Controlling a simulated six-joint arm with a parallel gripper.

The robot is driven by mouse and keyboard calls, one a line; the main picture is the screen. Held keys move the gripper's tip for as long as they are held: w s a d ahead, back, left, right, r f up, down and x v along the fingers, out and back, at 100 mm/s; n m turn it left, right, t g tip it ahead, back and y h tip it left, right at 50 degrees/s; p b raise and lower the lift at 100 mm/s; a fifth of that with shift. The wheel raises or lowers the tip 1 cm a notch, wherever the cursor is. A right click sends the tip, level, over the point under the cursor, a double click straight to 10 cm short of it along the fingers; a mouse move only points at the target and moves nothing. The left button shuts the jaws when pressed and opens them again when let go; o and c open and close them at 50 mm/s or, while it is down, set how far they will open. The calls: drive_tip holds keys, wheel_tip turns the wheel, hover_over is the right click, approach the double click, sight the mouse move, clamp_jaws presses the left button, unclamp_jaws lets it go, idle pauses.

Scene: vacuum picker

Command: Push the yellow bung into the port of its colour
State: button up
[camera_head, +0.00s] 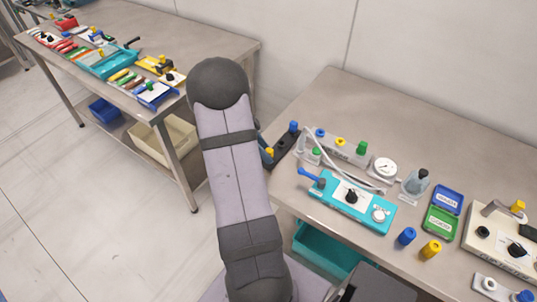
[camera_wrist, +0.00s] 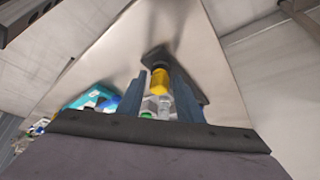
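The yellow bung (camera_wrist: 160,80) shows between my gripper's two blue-grey fingers (camera_wrist: 158,88) in the wrist view, close to their tips. In the head view it is a small yellow spot (camera_head: 269,152) beside the dark rack (camera_head: 285,146), partly hidden by my arm and a finger. I cannot tell whether the fingers touch the bung or stand apart around it. The yellow port (camera_head: 340,142) is on the grey manifold block (camera_head: 350,152), between a blue port (camera_head: 320,132) and a green port (camera_head: 362,147).
A blue bung (camera_head: 293,127) stands at the rack's far end. A clear hose and gauge (camera_head: 384,168) lie right of the manifold, with a teal device (camera_head: 347,203) in front. Loose blue (camera_head: 407,236) and yellow (camera_head: 431,248) pieces stand near the front edge.

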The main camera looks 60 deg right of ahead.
sight(273, 150)
clamp_jaws()
drive_tip(key=shift+r, duration=0.2)
drive_tip(key=shift+r+p, duration=1.1)
drive_tip(key=shift+r, duration=1.2)
